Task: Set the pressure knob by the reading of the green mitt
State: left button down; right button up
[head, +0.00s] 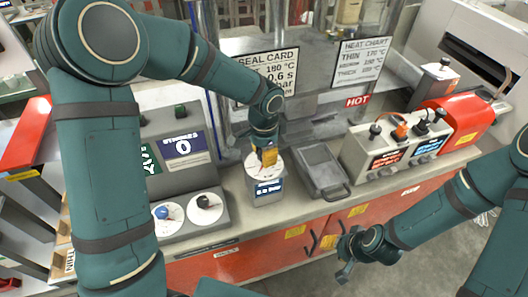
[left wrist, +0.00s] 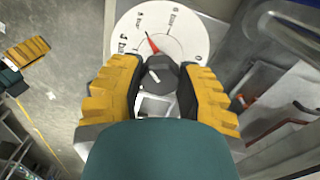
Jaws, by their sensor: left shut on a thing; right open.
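The pressure knob (left wrist: 160,77) is dark and sits at the centre of a round white dial (head: 254,163) on top of a small grey box (head: 265,191). A red pointer on the dial shows in the left wrist view. The box's blue display is too small to read surely. My left gripper (head: 267,154) reaches down from above, its yellow fingers shut on the knob; they also show in the left wrist view (left wrist: 163,98). My right gripper (head: 346,268) is open and empty, low in front of the counter. I cannot make out a green mitt.
A flat grey tray (head: 322,168) lies right of the box. A control panel (head: 395,145) and red machine (head: 461,117) stand further right. A console with two dials (head: 183,213) stands left. A seal card (head: 268,75) and heat chart (head: 361,60) hang behind.

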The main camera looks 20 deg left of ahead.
dwell(0.5)
pick_arm(q)
jog(key=c, duration=0.5)
grip_release()
notch_tip(320, 180, up, 12)
jog(key=shift+r, duration=0.1)
dwell(0.4)
